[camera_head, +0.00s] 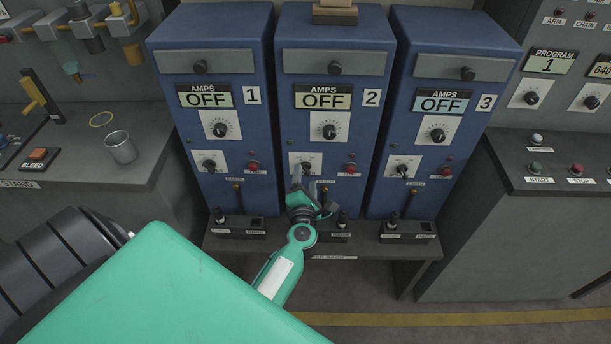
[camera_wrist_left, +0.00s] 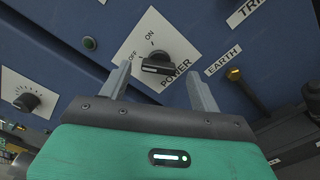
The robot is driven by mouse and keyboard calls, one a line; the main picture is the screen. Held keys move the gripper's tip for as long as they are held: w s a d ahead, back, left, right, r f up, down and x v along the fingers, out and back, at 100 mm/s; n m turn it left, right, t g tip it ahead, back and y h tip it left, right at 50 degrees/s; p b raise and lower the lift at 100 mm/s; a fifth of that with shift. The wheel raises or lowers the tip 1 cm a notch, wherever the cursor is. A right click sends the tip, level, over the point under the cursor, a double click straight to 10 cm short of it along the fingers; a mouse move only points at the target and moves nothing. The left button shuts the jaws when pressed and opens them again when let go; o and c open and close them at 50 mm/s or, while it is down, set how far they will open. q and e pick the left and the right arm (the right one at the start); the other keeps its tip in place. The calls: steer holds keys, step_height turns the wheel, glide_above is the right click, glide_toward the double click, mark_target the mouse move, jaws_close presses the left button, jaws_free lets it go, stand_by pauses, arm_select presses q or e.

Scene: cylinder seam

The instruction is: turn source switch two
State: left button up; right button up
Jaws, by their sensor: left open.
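Source two (camera_head: 335,110) is the middle of three blue cabinets, marked 2, and its display (camera_head: 323,97) reads OFF. Its power switch is a black knob on a white plate, partly hidden by my gripper in the head view. In the left wrist view the knob (camera_wrist_left: 158,64) sits between the fingertips, with ON and OFF marked above it and POWER beside it. My left gripper (camera_head: 304,173) is at the front of cabinet two; in the wrist view its two fingers (camera_wrist_left: 160,85) are spread, one on each side of the knob. I cannot tell whether they touch it. My right gripper is not in view.
Cabinets one (camera_head: 214,100) and three (camera_head: 446,105) stand on either side, also reading OFF. A larger dial (camera_head: 329,132) and a red button (camera_head: 350,169) are near the switch. A brass EARTH post (camera_wrist_left: 234,75) lies right of the fingers. A metal cup (camera_head: 121,148) stands on the left bench.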

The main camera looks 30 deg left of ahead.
arm_select(q)
steer(key=v, duration=1.1)
steer(key=shift+s+d+b, duration=0.25)
steer(key=shift+s+b, duration=0.05)
steer(key=shift+b, duration=0.1)
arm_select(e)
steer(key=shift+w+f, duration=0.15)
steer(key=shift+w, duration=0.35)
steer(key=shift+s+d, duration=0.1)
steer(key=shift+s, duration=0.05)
